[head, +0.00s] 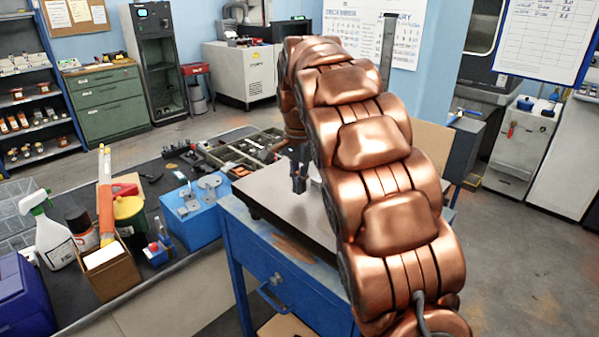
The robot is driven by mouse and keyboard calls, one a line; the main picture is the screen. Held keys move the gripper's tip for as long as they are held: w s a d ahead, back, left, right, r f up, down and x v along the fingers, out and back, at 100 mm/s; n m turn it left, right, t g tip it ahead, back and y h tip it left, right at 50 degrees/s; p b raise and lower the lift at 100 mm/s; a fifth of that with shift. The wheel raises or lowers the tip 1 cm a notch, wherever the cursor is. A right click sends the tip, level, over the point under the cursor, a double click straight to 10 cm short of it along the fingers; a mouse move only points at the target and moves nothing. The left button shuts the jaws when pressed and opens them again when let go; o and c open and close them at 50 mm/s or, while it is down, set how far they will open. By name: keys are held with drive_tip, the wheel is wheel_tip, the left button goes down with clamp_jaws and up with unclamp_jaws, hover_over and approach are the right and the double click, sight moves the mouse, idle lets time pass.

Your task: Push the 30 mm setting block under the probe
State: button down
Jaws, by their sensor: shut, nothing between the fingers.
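My copper-coloured arm covers the middle and right of the plate. I cannot make out the 30 mm setting block or the probe; the arm may hide them. A small pale thing (316,174) shows just right of the gripper, partly behind the arm, too small to identify. A grey upright post (388,50) rises behind the arm; I cannot tell what it belongs to.
The blue bench (262,262) has a drawer below the plate. On the left, a dark worktop holds a blue box (190,215), a spray bottle (55,235), a cardboard box (108,272) and a parts tray (240,150). The plate's front left area is clear.

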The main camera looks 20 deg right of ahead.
sight(318, 178)
drive_tip(key=shift+f, duration=0.95)
drive_tip(key=d+p, duration=0.1)
drive_tip(key=w+d+p, duration=0.1)
drive_tip(key=d, duration=0.1)
drive_tip(key=shift+w, duration=0.15)
drive_tip(key=shift+w+d, duration=0.15)
drive_tip(key=shift+d, duration=0.25)
drive_tip(key=shift+w+d+f, duration=0.15)
drive_tip(key=shift+w+d, duration=0.15)
drive_tip(key=shift+d, duration=0.35)
drive_tip(key=shift+w+d, duration=0.3)
drive_tip(key=shift+d, duration=0.5)
drive_tip(key=shift+a, duration=0.1)
